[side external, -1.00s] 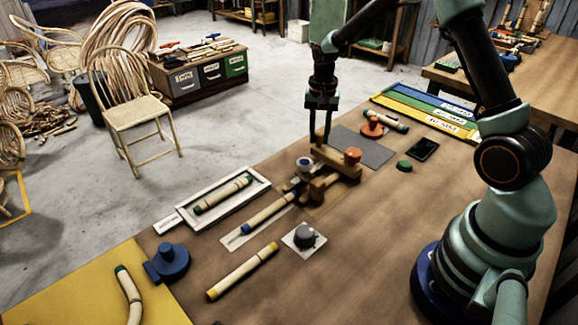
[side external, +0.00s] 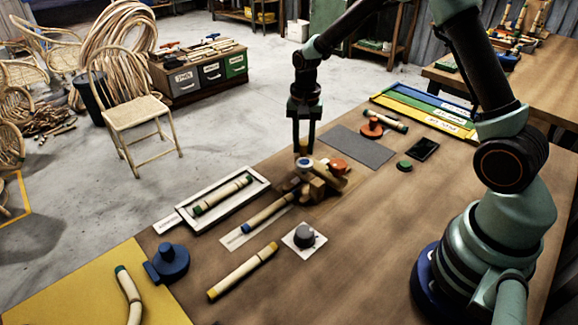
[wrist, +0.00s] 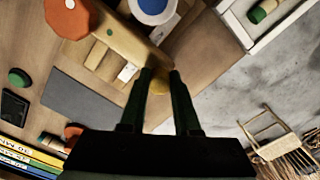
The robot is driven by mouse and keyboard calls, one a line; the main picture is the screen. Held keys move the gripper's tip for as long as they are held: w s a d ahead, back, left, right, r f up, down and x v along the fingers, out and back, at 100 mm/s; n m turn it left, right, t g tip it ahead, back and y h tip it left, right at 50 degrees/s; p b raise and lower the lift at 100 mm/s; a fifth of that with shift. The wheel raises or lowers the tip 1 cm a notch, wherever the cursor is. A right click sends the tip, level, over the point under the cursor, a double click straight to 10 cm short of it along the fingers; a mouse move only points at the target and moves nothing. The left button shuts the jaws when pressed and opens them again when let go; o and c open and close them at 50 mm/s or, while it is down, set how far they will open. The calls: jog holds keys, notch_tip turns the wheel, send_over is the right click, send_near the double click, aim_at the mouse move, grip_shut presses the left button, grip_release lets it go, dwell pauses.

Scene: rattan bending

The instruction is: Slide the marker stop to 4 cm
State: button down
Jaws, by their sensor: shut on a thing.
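A wooden jig (side external: 318,188) stands mid-bench; it also shows in the wrist view (wrist: 120,45). It carries an orange knob (side external: 337,166) and a white-and-blue round cap (side external: 306,165). My gripper (side external: 303,151) is shut on a small yellow peg (wrist: 159,86) at the wooden arm's end, seen between the fingertips in the wrist view. I cannot tell which piece is the marker stop. Small white labels (wrist: 127,72) on the jig are unreadable, so no 4 cm mark shows. A rattan piece (side external: 266,212) lies with one end at the jig.
A white tray (side external: 180,222) with a rattan piece lies left of the jig. A grey knob (side external: 304,236) on a white plate and another rattan piece (side external: 243,272) are in front. A grey mat (side external: 358,147), phone (side external: 423,149) and green button (side external: 405,165) are behind right.

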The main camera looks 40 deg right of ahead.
jog(key=shift+a+r, duration=0.1)
jog(key=shift+a, duration=0.2)
jog(key=c, duration=0.6)
grip_release()
jog(key=shift+d, duration=0.1)
notch_tip(320, 180, up, 12)
